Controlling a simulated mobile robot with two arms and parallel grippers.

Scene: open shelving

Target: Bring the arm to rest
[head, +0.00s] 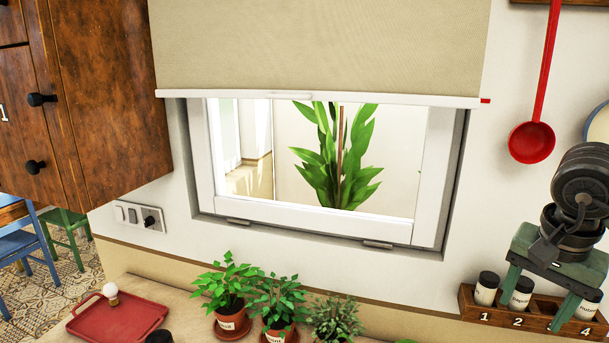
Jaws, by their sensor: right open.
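My right gripper (534,308) hangs at the right edge of the head view, at the end of my dark right arm. Its two green fingers are spread apart and point down. I see nothing held between them. The fingers appear in front of a wooden jar rack (468,304), and they hide part of it. I cannot tell whether they touch it. My left gripper is not in view.
The rack holds several dark-lidded jars, such as one above number 1 (486,289). Potted herbs (226,283) and a red tray (117,322) stand on the counter. A red ladle (532,142) hangs by the window (434,180). A wooden cabinet (105,100) is upper left.

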